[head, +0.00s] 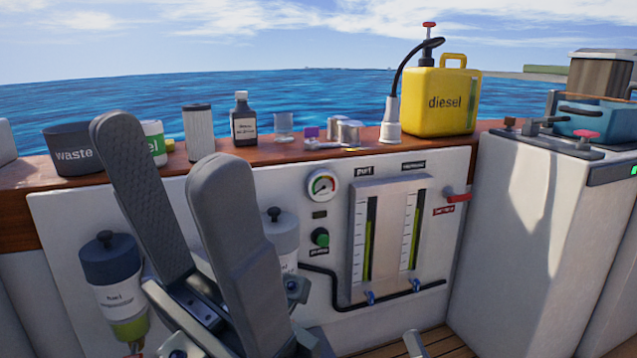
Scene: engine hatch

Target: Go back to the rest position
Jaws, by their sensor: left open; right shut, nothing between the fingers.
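My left gripper (163,148) stands large in the front left of the head view. Its two long grey fingers point up and are spread apart, with nothing held between them. The fingers overlap the picture of the white panel and the wooden ledge behind, and hide part of a green-and-white container (153,142) and part of a second filter (283,238). Whether they touch anything cannot be told from this one view. My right gripper is not in view.
The panel bears a fuel filter (112,270), gauge (322,186), sight tubes and red lever (457,197). A white cabinet (540,240) stands right.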

